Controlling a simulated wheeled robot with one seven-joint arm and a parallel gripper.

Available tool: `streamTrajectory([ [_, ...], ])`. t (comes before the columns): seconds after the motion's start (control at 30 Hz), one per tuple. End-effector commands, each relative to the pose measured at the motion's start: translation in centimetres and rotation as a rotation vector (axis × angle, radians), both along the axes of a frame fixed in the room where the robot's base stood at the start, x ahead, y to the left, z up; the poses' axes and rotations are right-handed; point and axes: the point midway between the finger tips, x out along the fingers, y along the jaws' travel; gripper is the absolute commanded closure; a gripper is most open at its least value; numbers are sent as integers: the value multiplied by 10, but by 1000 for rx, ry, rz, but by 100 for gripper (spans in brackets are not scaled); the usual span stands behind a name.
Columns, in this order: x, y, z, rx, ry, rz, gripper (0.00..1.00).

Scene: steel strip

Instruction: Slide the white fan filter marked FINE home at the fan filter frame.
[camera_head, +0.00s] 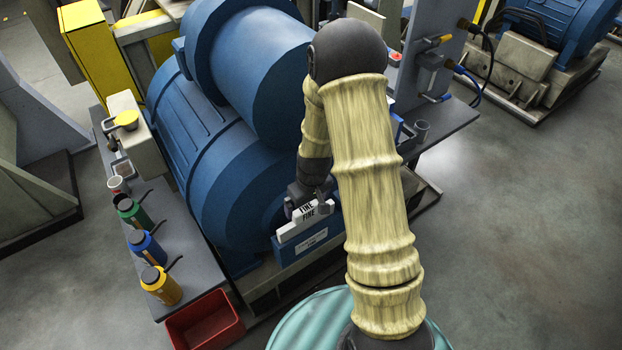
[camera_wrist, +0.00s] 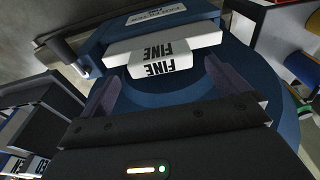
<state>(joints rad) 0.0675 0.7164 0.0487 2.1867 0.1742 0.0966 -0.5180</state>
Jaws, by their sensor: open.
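The white fan filter marked FINE (camera_head: 298,226) stands at the top of the blue fan filter frame (camera_head: 300,253), with its white body and grip block above the frame's edge. In the wrist view the filter (camera_wrist: 190,44) shows FINE on two faces, and the frame (camera_wrist: 98,44) with its label lies behind it. How deep the filter sits is hidden. My gripper (camera_head: 308,198) is at the filter's upper part. In the wrist view my gripper (camera_wrist: 163,82) is open, its dark fingers apart on either side of the filter's near block. Contact cannot be told.
The frame is on the front of a large blue fan machine (camera_head: 210,150). On the left, a grey bench (camera_head: 118,235) carries green, blue and yellow bottles (camera_head: 160,285). A red bin (camera_head: 205,322) is on the floor below. Open floor (camera_head: 530,230) lies to the right.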

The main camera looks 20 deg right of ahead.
Motion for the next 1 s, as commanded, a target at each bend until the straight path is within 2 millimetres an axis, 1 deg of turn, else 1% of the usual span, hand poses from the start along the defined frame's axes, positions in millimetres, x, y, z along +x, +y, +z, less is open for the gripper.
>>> streamTrajectory([
  [0.1,-2,-1,19,-1,-4,1,0],
  [0.7,-16,-5,113,0,-3,1,0],
  [0.83,-18,-5,123,0,-1,1,0],
  [1.0,-19,-6,125,0,1,1,0],
])
